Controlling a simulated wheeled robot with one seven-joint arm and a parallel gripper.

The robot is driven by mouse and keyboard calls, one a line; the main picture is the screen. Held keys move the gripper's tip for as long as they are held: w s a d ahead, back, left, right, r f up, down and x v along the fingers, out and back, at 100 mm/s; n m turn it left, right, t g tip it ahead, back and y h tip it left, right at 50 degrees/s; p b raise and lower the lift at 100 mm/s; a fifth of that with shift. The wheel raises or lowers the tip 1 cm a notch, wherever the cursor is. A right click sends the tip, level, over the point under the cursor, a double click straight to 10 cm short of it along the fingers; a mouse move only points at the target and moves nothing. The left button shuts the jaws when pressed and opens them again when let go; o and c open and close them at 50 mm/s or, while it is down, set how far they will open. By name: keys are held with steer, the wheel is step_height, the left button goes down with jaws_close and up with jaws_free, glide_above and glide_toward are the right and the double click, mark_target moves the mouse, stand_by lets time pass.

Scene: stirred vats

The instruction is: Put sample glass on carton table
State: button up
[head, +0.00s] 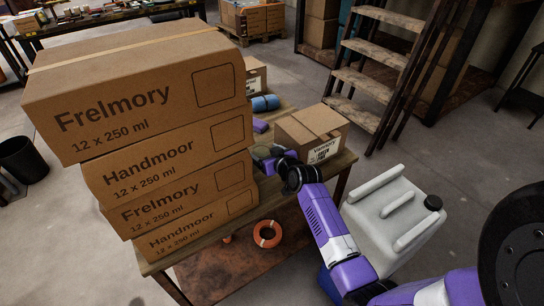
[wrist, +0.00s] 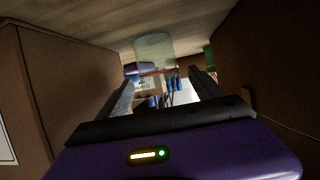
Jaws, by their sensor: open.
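The sample glass (wrist: 155,46) is a clear, pale green vessel in the wrist view, against the wooden table top (wrist: 75,18) that fills the upper edge, so this view looks upside down. My gripper (wrist: 163,84) is open, with its two fingers pointing toward the glass. The glass appears ahead of the fingertips, and I cannot tell whether it is partly between them. In the head view my purple arm reaches over the carton table (head: 343,160) between the carton stack and a small carton.
A tall stack of cartons (head: 175,185) stands left of my arm and a small carton (head: 312,133) to its right. A blue roll (head: 265,103) lies behind. A white canister (head: 385,215) is at right. An orange ring (head: 267,234) lies on the lower shelf.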

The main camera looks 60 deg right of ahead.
steer(key=v, duration=0.6)
stand_by(0.5)
